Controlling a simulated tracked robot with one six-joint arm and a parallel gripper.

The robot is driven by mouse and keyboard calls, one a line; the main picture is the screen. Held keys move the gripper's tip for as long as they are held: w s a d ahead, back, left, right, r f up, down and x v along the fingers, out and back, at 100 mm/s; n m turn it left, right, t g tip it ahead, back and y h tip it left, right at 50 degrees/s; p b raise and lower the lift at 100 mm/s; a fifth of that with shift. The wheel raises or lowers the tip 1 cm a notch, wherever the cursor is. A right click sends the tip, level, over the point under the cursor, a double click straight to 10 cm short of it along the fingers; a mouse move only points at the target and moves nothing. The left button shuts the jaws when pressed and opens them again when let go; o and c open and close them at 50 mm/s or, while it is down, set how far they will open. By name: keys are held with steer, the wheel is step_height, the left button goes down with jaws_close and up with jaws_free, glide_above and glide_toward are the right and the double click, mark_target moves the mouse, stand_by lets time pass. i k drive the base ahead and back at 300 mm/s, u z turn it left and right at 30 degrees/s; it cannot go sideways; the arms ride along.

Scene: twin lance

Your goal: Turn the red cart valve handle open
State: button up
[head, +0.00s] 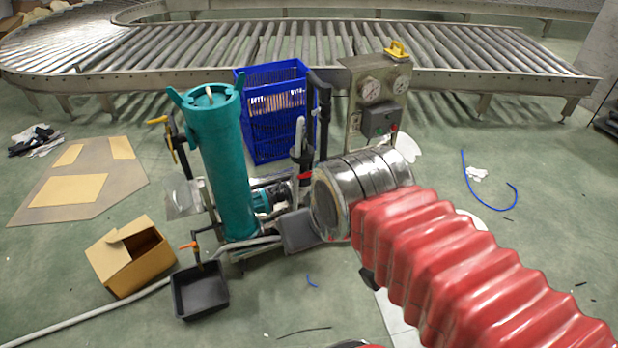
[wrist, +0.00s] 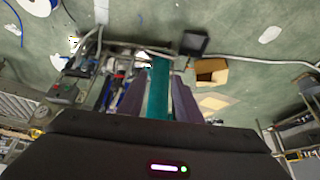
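The cart carries a tall teal cylinder (head: 222,165). A small red handle (head: 305,177) shows low on the cart, right of the cylinder and just left of my arm's metal end. My gripper (wrist: 160,82) shows in the wrist view with its two dark fingers apart and nothing held between them. The teal cylinder (wrist: 160,100) appears beyond the fingers, in the gap. A small red patch (wrist: 119,76) lies left of the fingers; I cannot tell if it is the handle. In the head view my fingers are not clearly seen.
A gauge panel (head: 365,85) stands behind my arm. A blue crate (head: 275,110) is behind the cart. A black tray (head: 200,291) under an orange handle (head: 188,246) and a cardboard box (head: 130,258) sit at front left. A roller conveyor (head: 200,45) crosses the back.

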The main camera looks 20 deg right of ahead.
mark_target(307, 174)
steer(key=z, duration=0.55)
steer(key=k, duration=1.35)
steer(key=z, duration=0.5)
steer(key=i, duration=1.45)
steer(key=u, duration=0.55)
steer(key=i, duration=0.65)
steer(key=u, duration=0.65)
steer(key=i, duration=0.9)
steer(key=u, duration=0.9)
